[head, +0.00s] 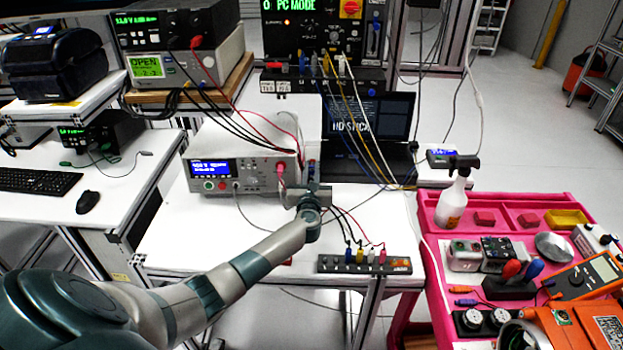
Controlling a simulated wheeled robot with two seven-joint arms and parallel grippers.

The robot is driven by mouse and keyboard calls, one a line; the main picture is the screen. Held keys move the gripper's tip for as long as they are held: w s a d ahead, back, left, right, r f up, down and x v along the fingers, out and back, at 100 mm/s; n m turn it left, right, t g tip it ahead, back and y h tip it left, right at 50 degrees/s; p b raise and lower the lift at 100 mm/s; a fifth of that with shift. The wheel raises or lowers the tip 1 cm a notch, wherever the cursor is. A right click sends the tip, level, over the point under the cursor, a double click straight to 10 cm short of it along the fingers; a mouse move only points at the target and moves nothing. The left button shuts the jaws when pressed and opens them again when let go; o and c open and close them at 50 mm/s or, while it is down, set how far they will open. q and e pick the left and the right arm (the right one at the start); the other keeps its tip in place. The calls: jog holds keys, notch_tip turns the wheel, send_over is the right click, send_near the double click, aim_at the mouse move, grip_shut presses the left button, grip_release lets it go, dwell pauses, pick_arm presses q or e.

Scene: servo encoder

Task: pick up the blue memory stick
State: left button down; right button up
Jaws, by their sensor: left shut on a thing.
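My left gripper (314,190) is over the white bench, just right of the white bench instrument (230,174) and in front of the laptop (368,130). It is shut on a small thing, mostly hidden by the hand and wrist. A small dark bluish patch (311,168) shows just beyond the fingers; it is too small to tell whether this is the blue memory stick. No other blue memory stick can be made out clearly. My right gripper is not in view.
Cables hang in front of the laptop and around my left gripper. A terminal strip (364,264) with coloured plugs lies at the bench's front edge. A pink cart (437,290) with a spray bottle (453,204), tools and meters stands at right. Bare bench (200,235) shows left of my arm.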

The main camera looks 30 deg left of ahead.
pick_arm(q)
jog(key=s+d+r+b, duration=0.1)
jog(key=s+d+r, duration=0.3)
jog(key=d, duration=0.7)
notch_tip(320, 180, up, 3)
jog(key=shift+f, duration=0.1)
jog(key=shift+w, duration=0.1)
jog(key=p, duration=0.9)
dwell(0.4)
jog(key=shift+w+a+f, duration=0.1)
jog(key=shift+a+f, duration=0.05)
jog(key=shift+a, duration=0.05)
